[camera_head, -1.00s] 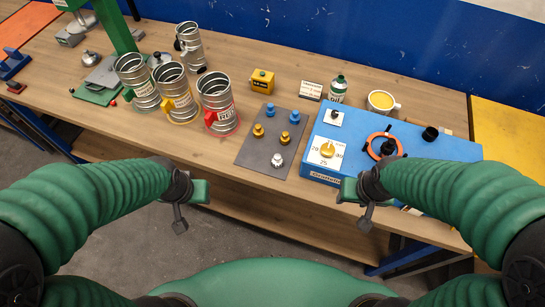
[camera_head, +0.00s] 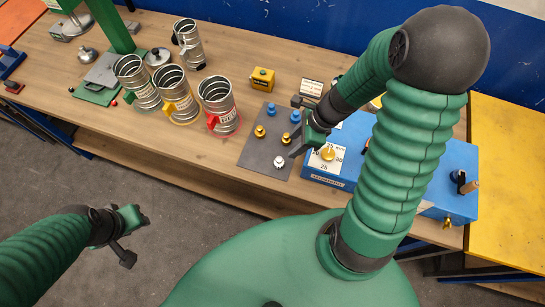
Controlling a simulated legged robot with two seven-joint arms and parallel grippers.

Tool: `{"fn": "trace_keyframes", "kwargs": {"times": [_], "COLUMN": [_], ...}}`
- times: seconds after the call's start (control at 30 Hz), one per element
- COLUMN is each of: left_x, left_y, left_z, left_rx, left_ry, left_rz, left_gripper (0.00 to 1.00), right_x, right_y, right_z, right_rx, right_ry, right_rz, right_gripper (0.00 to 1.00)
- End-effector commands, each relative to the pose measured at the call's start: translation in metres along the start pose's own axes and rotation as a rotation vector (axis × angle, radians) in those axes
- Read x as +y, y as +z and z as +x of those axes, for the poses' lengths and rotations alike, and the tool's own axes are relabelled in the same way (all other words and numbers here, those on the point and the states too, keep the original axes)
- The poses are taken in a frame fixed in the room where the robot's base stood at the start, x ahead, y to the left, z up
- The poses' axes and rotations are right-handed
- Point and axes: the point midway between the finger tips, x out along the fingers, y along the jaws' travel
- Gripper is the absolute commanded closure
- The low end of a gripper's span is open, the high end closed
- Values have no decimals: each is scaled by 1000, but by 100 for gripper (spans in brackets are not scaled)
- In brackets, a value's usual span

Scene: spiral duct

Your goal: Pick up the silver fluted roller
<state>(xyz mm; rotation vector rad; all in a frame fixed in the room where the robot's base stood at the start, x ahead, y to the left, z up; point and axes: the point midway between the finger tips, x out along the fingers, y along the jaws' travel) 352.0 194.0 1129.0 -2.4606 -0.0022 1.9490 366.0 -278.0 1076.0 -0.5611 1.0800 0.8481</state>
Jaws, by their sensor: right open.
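The silver fluted roller (camera_head: 279,161) stands on the dark grey mat (camera_head: 255,163), near its front edge. My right gripper (camera_head: 297,128) is open and empty. It hangs over the right side of the mat, above and to the right of the roller, and does not visibly touch it. My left gripper (camera_head: 132,236) is at the lower left, over the floor in front of the bench, far from the roller. I cannot tell how far its jaws are apart.
Two blue rollers (camera_head: 271,110) and two yellow rollers (camera_head: 260,131) share the mat. Metal duct cans (camera_head: 218,105) stand to its left. A blue box with a yellow dial (camera_head: 328,153) stands to its right, partly behind my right arm. A yellow box (camera_head: 262,78) stands behind.

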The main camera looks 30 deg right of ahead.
Motion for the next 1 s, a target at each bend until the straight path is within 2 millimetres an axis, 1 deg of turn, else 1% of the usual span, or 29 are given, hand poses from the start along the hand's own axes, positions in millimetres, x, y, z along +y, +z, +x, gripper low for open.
{"fn": "trace_keyframes", "kwargs": {"times": [0.03, 0.2, 0.3, 0.47, 0.67, 0.77, 0.97, 1.0], "left_x": [0, 0, 0, 0, 0, 0, 0, 0], "left_y": [1, 3, 4, 4, 5, 5, 5, 5], "left_z": [6, 14, 17, 18, 20, 21, 20, 20], "left_rx": [0, 0, 0, 0, 0, 0, 0, 0], "left_ry": [0, 0, 0, 0, 0, 0, 0, 0], "left_rz": [0, 0, 0, 0, 0, 0, 0, 0], "left_gripper": [64, 64, 64, 64, 64, 64, 64, 64], "right_x": [1, 0, -1, -2, -4, -5, -5, -5], "right_y": [-2, -2, -2, -3, -7, -7, -6, -6], "right_z": [18, 61, 76, 91, 126, 133, 133, 133], "right_rx": [-1, -1, 0, -1, -1, 0, 1, 1], "right_ry": [7, 6, 4, 4, 4, 2, 0, 0], "right_rz": [2, 0, -3, -3, -2, -4, -6, -6], "right_gripper": [53, 53, 53, 53, 53, 53, 53, 59]}}
